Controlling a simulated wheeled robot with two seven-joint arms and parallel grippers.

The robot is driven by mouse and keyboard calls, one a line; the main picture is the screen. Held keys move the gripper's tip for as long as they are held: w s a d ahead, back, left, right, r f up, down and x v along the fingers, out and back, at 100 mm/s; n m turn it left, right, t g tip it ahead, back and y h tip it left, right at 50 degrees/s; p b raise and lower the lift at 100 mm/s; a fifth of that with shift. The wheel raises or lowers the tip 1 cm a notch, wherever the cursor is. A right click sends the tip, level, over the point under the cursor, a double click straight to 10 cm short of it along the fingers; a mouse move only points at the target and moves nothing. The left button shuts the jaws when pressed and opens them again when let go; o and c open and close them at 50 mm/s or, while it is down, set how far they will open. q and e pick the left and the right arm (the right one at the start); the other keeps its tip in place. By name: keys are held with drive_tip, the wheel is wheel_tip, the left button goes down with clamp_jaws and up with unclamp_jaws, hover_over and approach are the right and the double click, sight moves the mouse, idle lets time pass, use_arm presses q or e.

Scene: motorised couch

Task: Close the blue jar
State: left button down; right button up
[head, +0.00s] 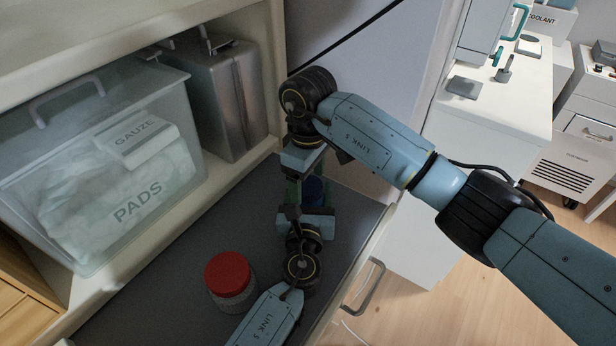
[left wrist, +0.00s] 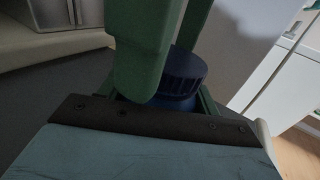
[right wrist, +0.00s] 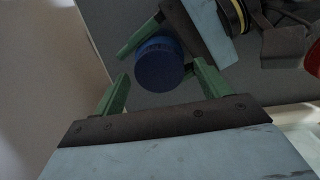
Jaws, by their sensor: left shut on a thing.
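The blue jar (head: 316,190) stands on the grey shelf, mostly hidden behind my grippers in the head view. Its dark blue ribbed lid (left wrist: 184,70) sits on top; I cannot tell whether it is screwed tight. My left gripper (right wrist: 177,45) is shut on the jar's body from the side, below the lid. My right gripper (right wrist: 160,78) comes from above, open, its green fingers on either side of the lid and apart from it in the right wrist view. One right finger partly covers the lid in the left wrist view.
A red-lidded jar (head: 229,276) stands on the grey shelf (head: 160,290) near my left arm. A clear bin of pads (head: 110,170) and a metal case (head: 225,95) fill the shelf compartment behind. A white wall is close behind the blue jar. A drawer handle (head: 368,290) is at the front.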

drive_tip(key=shift+r, duration=0.1)
drive_tip(key=shift+r, duration=2.15)
drive_tip(key=shift+c, duration=0.3)
